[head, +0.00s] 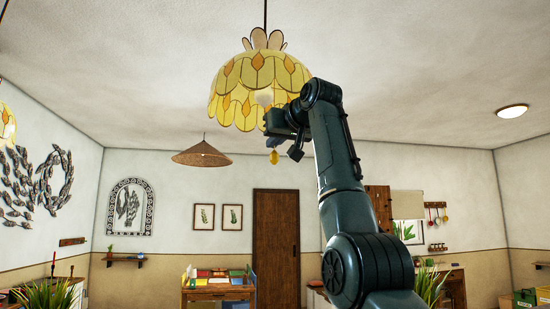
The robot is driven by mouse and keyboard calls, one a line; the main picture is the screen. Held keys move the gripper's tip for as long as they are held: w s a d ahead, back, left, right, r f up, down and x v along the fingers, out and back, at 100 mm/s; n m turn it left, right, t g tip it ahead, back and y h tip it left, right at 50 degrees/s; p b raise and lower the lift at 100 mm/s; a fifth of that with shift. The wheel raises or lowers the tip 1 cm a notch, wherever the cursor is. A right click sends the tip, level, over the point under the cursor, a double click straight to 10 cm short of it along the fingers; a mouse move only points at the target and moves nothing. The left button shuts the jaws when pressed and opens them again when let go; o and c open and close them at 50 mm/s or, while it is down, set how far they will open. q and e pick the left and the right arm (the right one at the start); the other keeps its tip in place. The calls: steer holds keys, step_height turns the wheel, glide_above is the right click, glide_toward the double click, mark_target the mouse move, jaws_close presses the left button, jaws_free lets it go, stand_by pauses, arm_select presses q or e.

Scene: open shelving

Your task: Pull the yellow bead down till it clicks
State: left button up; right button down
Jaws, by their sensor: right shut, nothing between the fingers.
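The yellow bead (274,157) hangs below the yellow stained-glass lamp shade (258,72), which hangs from the ceiling on a dark cord. My right gripper (272,142) is raised under the right side of the shade, just above the bead in the picture. It is shut, with nothing held. The gripper hides whatever the bead hangs from, and I cannot tell whether the fingers touch the bead. My left gripper is not in view.
A brown cone-shaped lamp (202,155) hangs to the left, apart from my arm. A round ceiling light (512,111) is at the right. A brown door (276,245) and a desk (218,294) stand far back. The air around the bead looks clear.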

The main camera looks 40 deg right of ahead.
steer(key=shift+f+b, duration=1.1)
steer(key=shift+f, duration=0.15)
steer(key=shift+r, duration=0.1)
steer(key=shift+r+p, duration=0.9)
steer(key=shift+p, duration=0.15)
steer(key=shift+r, duration=0.65)
